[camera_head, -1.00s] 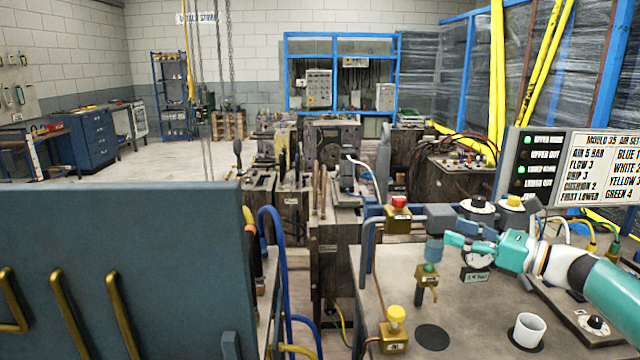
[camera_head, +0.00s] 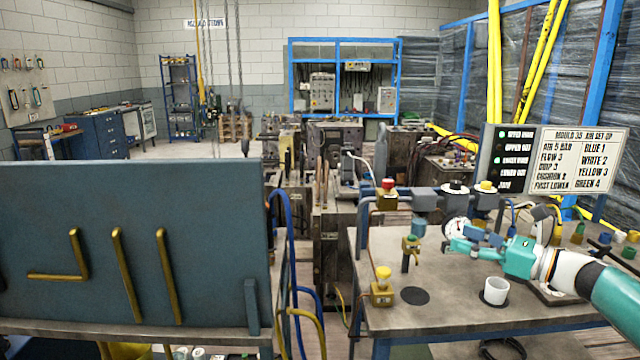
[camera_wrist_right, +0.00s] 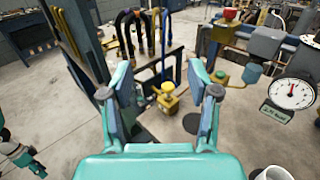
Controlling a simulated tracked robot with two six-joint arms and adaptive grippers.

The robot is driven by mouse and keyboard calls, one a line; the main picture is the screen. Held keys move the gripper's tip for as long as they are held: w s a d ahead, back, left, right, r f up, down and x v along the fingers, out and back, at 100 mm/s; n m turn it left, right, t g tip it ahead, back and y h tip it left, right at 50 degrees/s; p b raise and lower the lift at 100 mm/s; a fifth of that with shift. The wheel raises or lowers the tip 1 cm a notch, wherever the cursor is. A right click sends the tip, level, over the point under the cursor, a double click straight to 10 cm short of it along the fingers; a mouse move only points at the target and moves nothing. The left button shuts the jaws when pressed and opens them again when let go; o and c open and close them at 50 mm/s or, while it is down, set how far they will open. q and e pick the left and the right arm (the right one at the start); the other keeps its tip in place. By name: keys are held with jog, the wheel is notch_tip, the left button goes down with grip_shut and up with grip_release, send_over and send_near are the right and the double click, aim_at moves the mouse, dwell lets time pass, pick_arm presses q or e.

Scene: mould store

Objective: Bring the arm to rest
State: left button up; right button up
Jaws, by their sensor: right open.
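My right arm (camera_head: 615,298) comes in from the right in the head view. Its gripper (camera_head: 462,242) is over the workbench, beside the gauge. In the right wrist view the right gripper (camera_wrist_right: 163,95) has its two fingers spread wide with nothing between them. Beyond the fingers a brass block with a yellow knob (camera_wrist_right: 167,98) shows on the bench; it also shows in the head view (camera_head: 382,288). My left gripper is not in the head view.
The bench (camera_head: 450,305) holds a white cup (camera_head: 495,291), a dark round pad (camera_head: 415,296), a gauge (camera_head: 457,230) and a valve with a red knob (camera_head: 388,193). A label board (camera_head: 578,160) stands behind. A blue panel with brass bars (camera_head: 130,240) fills the left.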

jog(key=w+a+f+m+p, duration=0.2)
jog(key=a+f+m, duration=0.95)
jog(key=f, duration=0.55)
jog(key=s+a+f+m+h, duration=0.2)
jog(key=s+a+f+m, duration=0.1)
jog(key=f+m, duration=0.35)
jog(key=s+a+f+m+h, duration=0.25)
jog(key=s+f+m, duration=0.2)
jog(key=f, duration=0.35)
jog(key=s+f+m+g+h+p, duration=0.1)
jog(key=s+f+m+g+h, duration=0.3)
jog(key=s+f+m, duration=0.8)
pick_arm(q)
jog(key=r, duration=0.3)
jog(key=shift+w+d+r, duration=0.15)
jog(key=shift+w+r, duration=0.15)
pick_arm(e)
jog(key=s+f+m+g, duration=0.2)
jog(key=s+m, duration=0.4)
jog(key=s, duration=0.3)
jog(key=s+f+m+g, duration=0.2)
jog(key=s+m+g, duration=0.3)
jog(key=s+m, duration=0.2)
jog(key=s+h, duration=0.1)
jog(key=s, duration=0.1)
jog(key=shift+s+d+f, duration=0.2)
jog(key=shift+s+f, duration=0.15)
jog(key=shift+s, duration=0.05)
